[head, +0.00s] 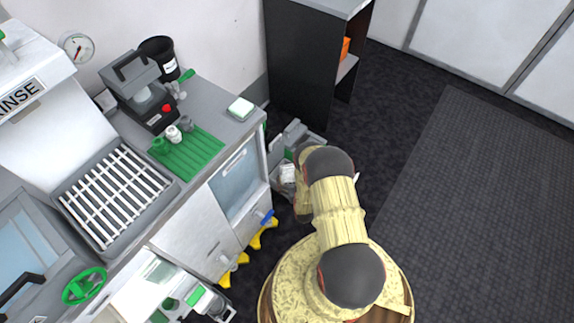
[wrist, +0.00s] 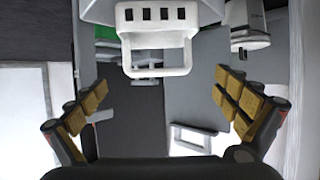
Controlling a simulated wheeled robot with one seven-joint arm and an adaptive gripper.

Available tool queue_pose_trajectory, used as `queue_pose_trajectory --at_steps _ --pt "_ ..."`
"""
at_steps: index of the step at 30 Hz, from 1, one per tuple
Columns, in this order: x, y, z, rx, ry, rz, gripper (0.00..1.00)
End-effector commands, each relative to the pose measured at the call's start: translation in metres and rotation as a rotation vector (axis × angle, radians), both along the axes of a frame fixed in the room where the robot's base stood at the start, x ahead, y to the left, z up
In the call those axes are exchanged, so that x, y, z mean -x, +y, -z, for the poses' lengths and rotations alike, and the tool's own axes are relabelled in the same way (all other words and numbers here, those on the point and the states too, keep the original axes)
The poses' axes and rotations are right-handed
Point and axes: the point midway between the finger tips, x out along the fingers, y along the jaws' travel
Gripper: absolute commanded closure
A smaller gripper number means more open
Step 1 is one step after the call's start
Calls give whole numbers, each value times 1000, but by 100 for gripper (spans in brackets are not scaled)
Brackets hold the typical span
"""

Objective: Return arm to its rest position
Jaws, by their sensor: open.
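My arm (head: 338,212) is cream with dark joints. It rises from my round base at the bottom centre of the head view and is bent, reaching up and left beside the counter's right end. My gripper is hidden behind the arm links there. In the wrist view my gripper (wrist: 164,108) is open, its yellow-padded fingers wide apart at left and right. Nothing is held between them. A white part with a loop handle and dark square slots (wrist: 157,52) is ahead at the top; I cannot tell its distance.
The counter (head: 218,118) on the left carries a green mat (head: 186,153) and a dark machine (head: 140,92). Grey bins (head: 293,138) stand on the floor close to my arm. A black shelf unit (head: 305,65) is behind. The floor at right (head: 480,190) is clear.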

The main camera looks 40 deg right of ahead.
Motion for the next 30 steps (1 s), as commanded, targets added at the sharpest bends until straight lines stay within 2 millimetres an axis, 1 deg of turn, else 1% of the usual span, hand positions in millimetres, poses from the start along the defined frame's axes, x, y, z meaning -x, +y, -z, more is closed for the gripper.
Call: queue_pose_trajectory --at_steps 8,11,12,14,15,17,18,20,21,23,25,26,29,30 --pt "1 0 2 -4 8 0 0" --pt "7 3 17 -28 63 -1 0" --pt "13 6 27 -46 103 0 0" --pt "29 13 48 -85 187 0 0" --pt "44 20 62 -113 248 1 0" --pt "68 32 81 -154 339 1 0" --pt "84 39 91 -182 399 1 0" --pt "107 50 104 -225 491 2 0" --pt "119 56 107 -252 550 3 0" --pt "132 61 105 -290 631 3 0" --pt "142 66 95 -328 721 1 0" --pt "143 67 88 -343 756 -1 0" --pt "145 72 55 -386 866 -9 0" --pt "144 73 38 -400 903 -13 0"
